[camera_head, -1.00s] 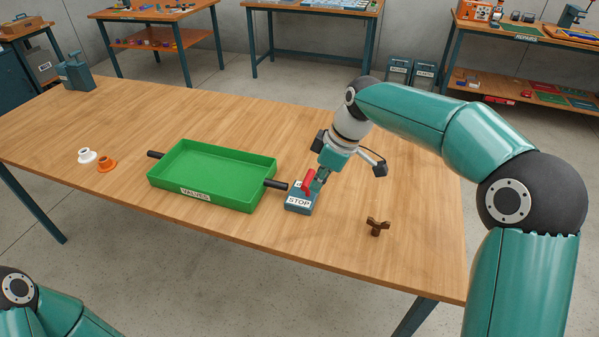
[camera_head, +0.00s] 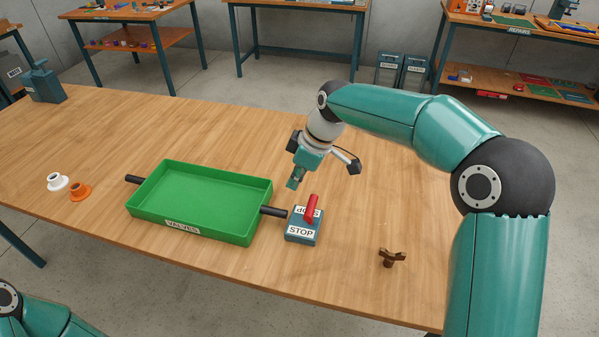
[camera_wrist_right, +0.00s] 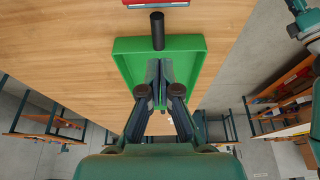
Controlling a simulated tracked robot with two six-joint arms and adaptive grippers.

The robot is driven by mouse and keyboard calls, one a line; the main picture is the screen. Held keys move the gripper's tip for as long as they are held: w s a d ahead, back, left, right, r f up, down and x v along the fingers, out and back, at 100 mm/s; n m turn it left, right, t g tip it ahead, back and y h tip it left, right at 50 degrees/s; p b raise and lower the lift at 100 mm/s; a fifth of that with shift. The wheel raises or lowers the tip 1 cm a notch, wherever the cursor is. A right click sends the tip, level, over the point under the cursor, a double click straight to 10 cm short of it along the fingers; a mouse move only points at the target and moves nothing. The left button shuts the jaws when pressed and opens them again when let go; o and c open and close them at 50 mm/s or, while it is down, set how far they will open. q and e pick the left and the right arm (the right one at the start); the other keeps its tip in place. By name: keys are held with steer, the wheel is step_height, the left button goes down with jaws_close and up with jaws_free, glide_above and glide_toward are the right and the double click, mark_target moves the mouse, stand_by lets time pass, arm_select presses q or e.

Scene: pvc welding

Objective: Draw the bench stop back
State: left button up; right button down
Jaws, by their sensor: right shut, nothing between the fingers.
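The bench stop (camera_head: 303,234) is a small teal block marked STOP on the wooden table, just right of the green tray. Its red lever (camera_head: 311,208) stands up from the top and leans slightly right in the head view. A red edge (camera_wrist_right: 155,3) shows at the top of the wrist view, mostly cut off. My right gripper (camera_head: 293,184) is shut and empty, above and a little left of the lever, apart from it. Its closed fingers (camera_wrist_right: 159,75) show over the tray in the wrist view. My left gripper is out of view.
The green VALVES tray (camera_head: 255,233) has black side handles; its right one (camera_head: 273,211) ends close to the stop. A brown wing-shaped piece (camera_head: 392,258) lies to the right. White (camera_head: 57,182) and orange (camera_head: 79,192) fittings lie left. The table behind the tray is clear.

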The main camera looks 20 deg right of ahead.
mark_target(305, 216)
steer(key=f, duration=0.2)
steer(key=d+f, duration=0.1)
steer(key=f, duration=0.1)
steer(key=s+f+p, duration=0.1)
steer(key=f, duration=0.1)
steer(key=shift+d+f, duration=0.1)
steer(key=shift+d, duration=0.1)
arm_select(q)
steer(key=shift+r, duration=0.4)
arm_select(e)
steer(key=shift+d+f, duration=0.1)
steer(key=shift+s, duration=0.1)
